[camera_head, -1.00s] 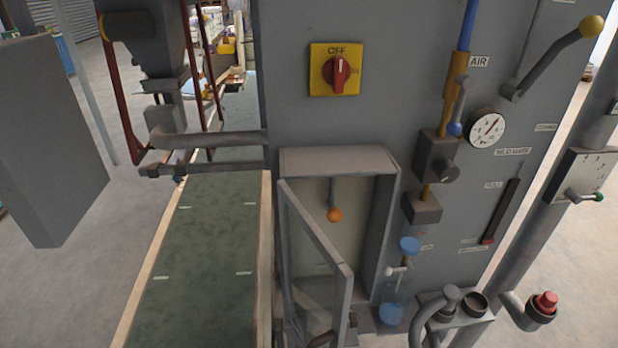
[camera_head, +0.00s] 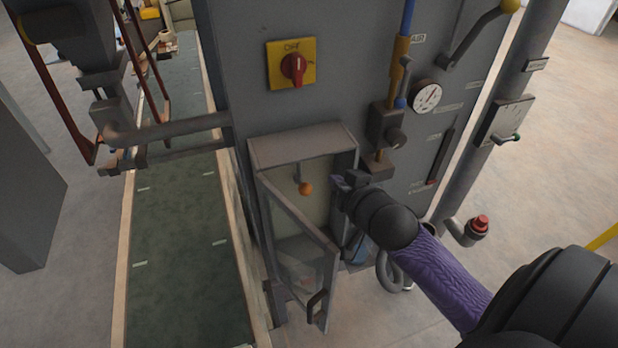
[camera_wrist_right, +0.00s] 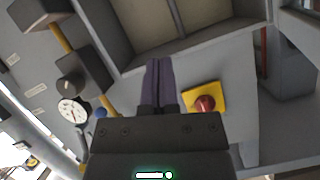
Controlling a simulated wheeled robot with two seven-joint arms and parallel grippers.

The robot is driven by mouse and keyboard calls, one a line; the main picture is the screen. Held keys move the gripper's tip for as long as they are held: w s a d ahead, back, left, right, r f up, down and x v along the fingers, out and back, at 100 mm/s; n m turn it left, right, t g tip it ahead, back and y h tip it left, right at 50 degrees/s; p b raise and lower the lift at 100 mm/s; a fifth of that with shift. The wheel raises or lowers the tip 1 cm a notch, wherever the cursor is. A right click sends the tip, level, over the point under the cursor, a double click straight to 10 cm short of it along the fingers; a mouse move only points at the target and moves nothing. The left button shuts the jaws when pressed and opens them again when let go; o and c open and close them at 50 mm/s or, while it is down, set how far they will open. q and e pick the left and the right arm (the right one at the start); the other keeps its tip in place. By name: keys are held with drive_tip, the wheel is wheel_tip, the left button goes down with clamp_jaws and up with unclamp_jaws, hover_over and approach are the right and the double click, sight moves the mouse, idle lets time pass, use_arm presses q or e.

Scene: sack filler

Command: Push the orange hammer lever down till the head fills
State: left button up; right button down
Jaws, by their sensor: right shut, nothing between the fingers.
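The orange hammer lever is a grey rod with an orange ball (camera_head: 305,188), hanging inside an open-fronted grey cabinet (camera_head: 300,147). The cabinet's glazed door (camera_head: 298,245) stands open toward me, its handle at the lower front. My right gripper (camera_head: 347,182) is at the cabinet's right edge, to the right of the orange ball and apart from it. In the wrist view its two fingers (camera_wrist_right: 160,82) are shut together with nothing between them, pointing at the cabinet front (camera_wrist_right: 185,45). The orange ball is not discernible in the wrist view. My left gripper is not in view.
A red and yellow OFF switch (camera_head: 293,68) is above the cabinet. Air valve (camera_head: 386,125), gauge (camera_head: 426,97) and red stop button (camera_head: 479,224) are to the right. A green conveyor (camera_head: 185,240) runs along the left.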

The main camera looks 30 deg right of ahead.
drive_tip(key=w+f+b, duration=0.2)
drive_tip(key=w+f, duration=0.5)
drive_tip(key=w, duration=0.2)
drive_tip(key=shift+d+f, duration=0.15)
drive_tip(key=shift+f, duration=0.2)
drive_tip(key=shift+s, duration=0.1)
drive_tip(key=t+h+b, duration=0.1)
drive_tip(key=t+b, duration=0.6)
drive_tip(key=b, duration=0.8)
approach(301, 183)
drive_tip(key=w, duration=0.1)
drive_tip(key=w+d, duration=0.1)
drive_tip(key=w, duration=0.1)
drive_tip(key=shift+w+d+r+n, duration=0.15)
drive_tip(key=shift+d+r+n, duration=0.15)
